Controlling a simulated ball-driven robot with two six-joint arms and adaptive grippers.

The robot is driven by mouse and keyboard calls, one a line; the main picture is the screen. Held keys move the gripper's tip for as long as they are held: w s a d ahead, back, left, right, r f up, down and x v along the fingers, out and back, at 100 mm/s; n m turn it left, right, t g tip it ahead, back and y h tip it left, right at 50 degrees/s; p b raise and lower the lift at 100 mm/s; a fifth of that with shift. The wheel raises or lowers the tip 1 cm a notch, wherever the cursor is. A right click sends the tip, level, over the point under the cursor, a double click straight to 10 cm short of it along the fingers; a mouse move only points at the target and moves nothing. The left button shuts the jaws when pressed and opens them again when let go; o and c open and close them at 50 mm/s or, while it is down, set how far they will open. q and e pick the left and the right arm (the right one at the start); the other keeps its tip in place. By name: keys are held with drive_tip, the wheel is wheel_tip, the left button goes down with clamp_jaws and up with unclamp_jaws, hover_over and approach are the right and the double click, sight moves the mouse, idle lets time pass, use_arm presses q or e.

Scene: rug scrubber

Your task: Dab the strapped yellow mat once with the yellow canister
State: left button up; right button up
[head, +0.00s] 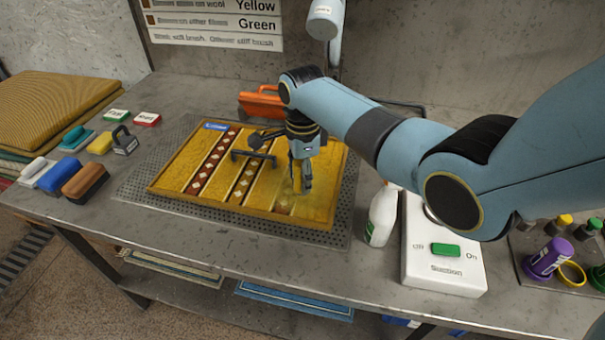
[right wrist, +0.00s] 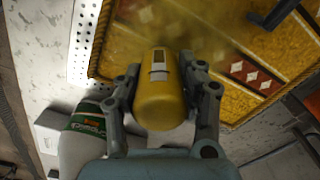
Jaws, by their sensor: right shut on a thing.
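The yellow mat (head: 180,165) lies on a dark perforated panel (head: 130,190) on the table. It has patterned diamond strips and a blue label. A black bar-shaped handle (head: 255,155) sits across its middle. My right gripper (head: 302,185) is over the right half of the mat, pointing down. In the right wrist view it is shut on the yellow canister (right wrist: 158,100), which has a pale label and points toward the mat (right wrist: 210,35). In the head view the canister blends with the mat, so I cannot tell whether it touches it. My left gripper is out of view.
A white spray bottle (head: 382,215) and a white switch box (head: 445,255) with a green button stand right of the panel. Brushes and blocks (head: 85,180) lie at left. An orange tool (head: 262,102) is behind the mat.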

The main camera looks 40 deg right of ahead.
drive_tip(key=shift+r+p, duration=1.6)
drive_tip(key=shift+r, duration=1.3)
